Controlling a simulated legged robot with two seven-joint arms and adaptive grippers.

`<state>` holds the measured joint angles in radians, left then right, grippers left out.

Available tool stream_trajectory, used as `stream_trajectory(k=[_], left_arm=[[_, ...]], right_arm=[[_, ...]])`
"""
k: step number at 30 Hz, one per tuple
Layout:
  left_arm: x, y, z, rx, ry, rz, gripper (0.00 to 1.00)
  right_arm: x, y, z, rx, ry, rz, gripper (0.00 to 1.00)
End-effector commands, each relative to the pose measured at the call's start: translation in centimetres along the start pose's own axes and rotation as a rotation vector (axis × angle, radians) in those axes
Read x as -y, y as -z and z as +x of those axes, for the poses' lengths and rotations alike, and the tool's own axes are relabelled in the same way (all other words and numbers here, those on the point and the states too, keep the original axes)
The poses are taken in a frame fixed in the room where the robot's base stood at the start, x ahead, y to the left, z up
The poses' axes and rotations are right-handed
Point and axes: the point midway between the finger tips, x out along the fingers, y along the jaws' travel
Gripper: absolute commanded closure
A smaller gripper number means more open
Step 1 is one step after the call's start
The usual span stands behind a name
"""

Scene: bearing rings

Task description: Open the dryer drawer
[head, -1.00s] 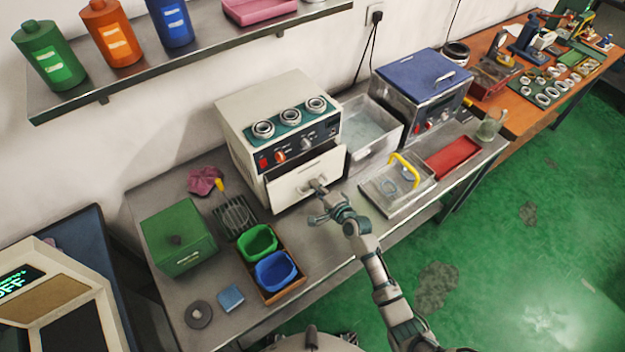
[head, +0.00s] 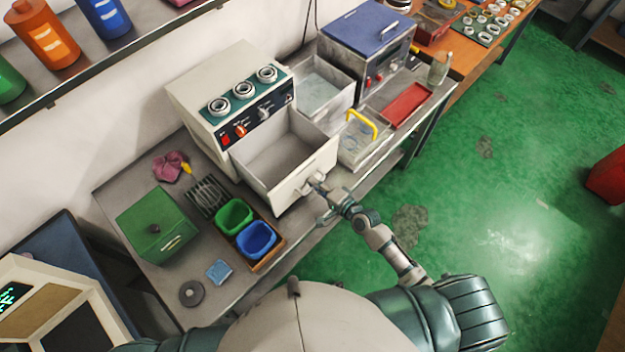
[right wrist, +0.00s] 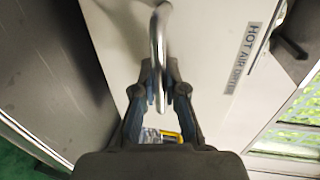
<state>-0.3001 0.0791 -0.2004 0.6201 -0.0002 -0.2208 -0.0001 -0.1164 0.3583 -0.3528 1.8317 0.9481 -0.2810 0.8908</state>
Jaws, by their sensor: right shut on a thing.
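The dryer (head: 212,95) is a cream box with a dark control panel and several bearing rings on its top. Its drawer (head: 282,162) is pulled well out, and its inside looks empty. My right gripper (head: 314,186) is at the drawer's front. In the right wrist view, my right gripper (right wrist: 160,92) is shut on the metal bar handle (right wrist: 157,45) of the drawer front (right wrist: 215,70), which carries the words "HOT AIR". My left gripper is not in view.
Green and blue bins (head: 257,240) stand left of the drawer, near a wire rack (head: 207,196) and a green box (head: 157,225). A metal tray with a yellow handle (head: 361,122) is close to the drawer's right. Green floor lies open in front of the bench.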

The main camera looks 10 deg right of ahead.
Motion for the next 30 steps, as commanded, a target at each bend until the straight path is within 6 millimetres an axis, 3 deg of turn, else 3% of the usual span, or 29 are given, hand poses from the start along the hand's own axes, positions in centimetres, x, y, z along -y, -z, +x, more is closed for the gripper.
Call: stream_trajectory(k=[6, 7, 9, 10, 20, 23, 30], left_arm=[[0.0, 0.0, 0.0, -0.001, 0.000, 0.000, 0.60], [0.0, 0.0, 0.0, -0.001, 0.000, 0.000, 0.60], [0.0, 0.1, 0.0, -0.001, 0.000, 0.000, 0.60], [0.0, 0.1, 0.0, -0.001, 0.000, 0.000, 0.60], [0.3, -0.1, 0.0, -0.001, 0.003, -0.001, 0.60], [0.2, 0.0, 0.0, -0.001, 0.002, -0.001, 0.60], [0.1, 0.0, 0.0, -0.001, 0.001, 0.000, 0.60]], right_arm=[[-0.6, -0.2, 0.0, 0.004, -0.011, 0.003, 1.00], [-0.6, -0.2, 0.0, 0.004, -0.011, 0.003, 0.82], [-0.5, -0.2, 0.0, 0.004, -0.010, 0.002, 0.64], [-0.5, -0.2, 0.0, 0.004, -0.009, 0.002, 0.63], [-0.2, 0.0, -0.3, 0.000, -0.004, 0.001, 0.63], [-0.3, 0.0, -1.5, 0.000, -0.006, 0.000, 0.63], [-0.4, -0.1, -6.8, 0.003, -0.009, 0.000, 0.63]])
